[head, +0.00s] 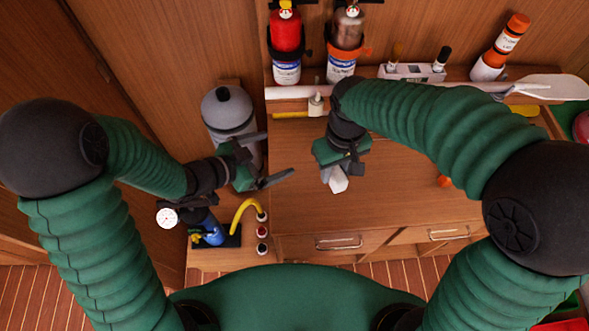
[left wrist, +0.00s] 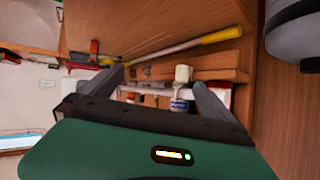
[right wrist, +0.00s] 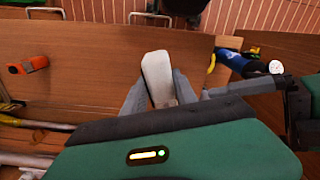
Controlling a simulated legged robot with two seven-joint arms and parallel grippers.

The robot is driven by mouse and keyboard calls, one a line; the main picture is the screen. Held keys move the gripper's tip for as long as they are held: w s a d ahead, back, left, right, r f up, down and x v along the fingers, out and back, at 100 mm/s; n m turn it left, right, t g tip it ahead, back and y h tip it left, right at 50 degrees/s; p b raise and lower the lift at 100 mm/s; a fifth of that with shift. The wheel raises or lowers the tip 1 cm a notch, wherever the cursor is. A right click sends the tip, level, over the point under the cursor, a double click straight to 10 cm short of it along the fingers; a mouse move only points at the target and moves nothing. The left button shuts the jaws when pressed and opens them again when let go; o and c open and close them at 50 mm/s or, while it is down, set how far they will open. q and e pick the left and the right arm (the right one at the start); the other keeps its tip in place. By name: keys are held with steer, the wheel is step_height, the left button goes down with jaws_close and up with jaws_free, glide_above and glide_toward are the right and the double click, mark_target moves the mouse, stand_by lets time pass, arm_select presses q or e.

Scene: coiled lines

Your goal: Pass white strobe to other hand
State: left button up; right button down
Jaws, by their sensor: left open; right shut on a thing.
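The white strobe (head: 338,183) is held by my right gripper (head: 342,172), above the wooden worktop, in the head view. In the right wrist view the strobe (right wrist: 157,75) stands out pale between the two fingers, its lower end hidden by the gripper. My left gripper (head: 277,158) is open and empty, to the left of the strobe, its fingers pointing right. In the left wrist view the open fingers (left wrist: 160,88) have a white-capped bottle and shelf in the background; the strobe cannot be made out clearly there.
A grey cylinder (head: 228,112) stands behind my left gripper. A blue pump with a yellow hose (head: 245,211) is at lower left. Red (head: 286,45) and brown (head: 345,45) bottles hang on the back wall. An orange item (head: 444,181) lies right. The worktop between is clear.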

mark_target(340, 166)
arm_select(q)
steer(key=s+d+r+m+g+h, duration=0.3)
steer(key=s+d+r+h, duration=0.1)
steer(key=s+d+h, duration=0.25)
arm_select(e)
steer(key=shift+s+d, duration=0.1)
arm_select(q)
steer(key=x, duration=0.7)
steer(key=s+x, duration=0.1)
steer(key=x, duration=0.3)
steer(key=shift+d, duration=0.3)
arm_select(e)
steer(key=shift+d, duration=0.1)
arm_select(q)
steer(key=shift+w+a, duration=0.1)
steer(key=shift+a, duration=0.05)
steer(key=c, duration=1.1)
steer(key=shift+c, duration=0.3)
arm_select(e)
steer(key=c, duration=0.9)
jaws_free()
